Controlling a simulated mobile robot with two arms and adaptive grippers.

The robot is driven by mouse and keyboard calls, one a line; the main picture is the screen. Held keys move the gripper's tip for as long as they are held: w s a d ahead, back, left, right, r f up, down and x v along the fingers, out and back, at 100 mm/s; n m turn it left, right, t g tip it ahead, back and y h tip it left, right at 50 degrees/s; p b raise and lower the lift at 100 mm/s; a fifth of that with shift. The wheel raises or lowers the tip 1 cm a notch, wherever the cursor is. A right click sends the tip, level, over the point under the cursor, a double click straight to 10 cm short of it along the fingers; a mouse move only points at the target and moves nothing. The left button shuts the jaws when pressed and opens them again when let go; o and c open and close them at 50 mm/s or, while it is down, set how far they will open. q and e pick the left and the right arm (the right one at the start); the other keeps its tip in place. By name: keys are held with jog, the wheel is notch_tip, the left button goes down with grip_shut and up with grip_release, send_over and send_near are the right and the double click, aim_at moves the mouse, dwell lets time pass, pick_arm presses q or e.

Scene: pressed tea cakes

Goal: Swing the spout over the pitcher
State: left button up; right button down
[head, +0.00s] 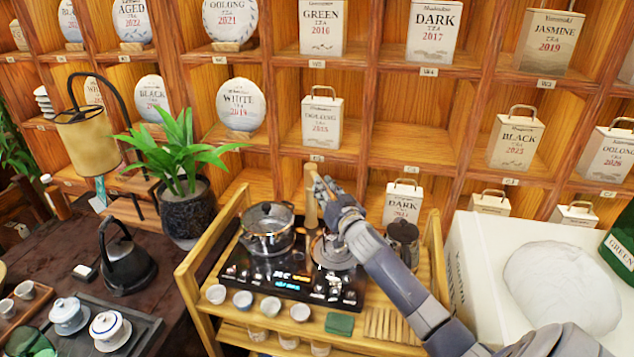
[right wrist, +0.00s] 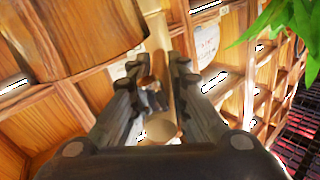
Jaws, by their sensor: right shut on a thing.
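My right gripper (head: 325,188) reaches in from the lower right over the back of the black cooker (head: 262,277). It is shut on the spout, a pale tan upright piece (head: 311,208) behind the cooker, largely covered by the fingers. In the right wrist view the gripper (right wrist: 158,75) has its dark fingers on both sides of a narrow piece, with a round tan end (right wrist: 161,127) below. A lidded glass pot (head: 267,232) sits on the cooker's left side. A grey round vessel (head: 334,254) is on its right side, partly under my arm. I cannot tell which is the pitcher.
A wooden cart (head: 195,285) carries the cooker, several small cups (head: 243,299), a green block (head: 339,323) and a dark pot (head: 403,242). Shelves of tea packages stand close behind. A plant (head: 185,190) is left; a white box (head: 470,265) is right.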

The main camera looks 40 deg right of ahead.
jog(key=shift+s+d+f+n+y+p, duration=0.15)
jog(key=shift+d+n+y+p, duration=0.2)
jog(key=shift+y, duration=0.3)
jog(key=shift+d+f+n+y+p, duration=0.1)
jog(key=shift+d+n+y+p, duration=0.05)
jog(key=shift+d+n+y, duration=0.4)
jog(key=shift+a+f, duration=0.1)
jog(key=c, duration=1.5)
grip_release()
jog(key=shift+c, duration=0.2)
jog(key=shift+f, duration=0.1)
jog(key=shift+t, duration=0.3)
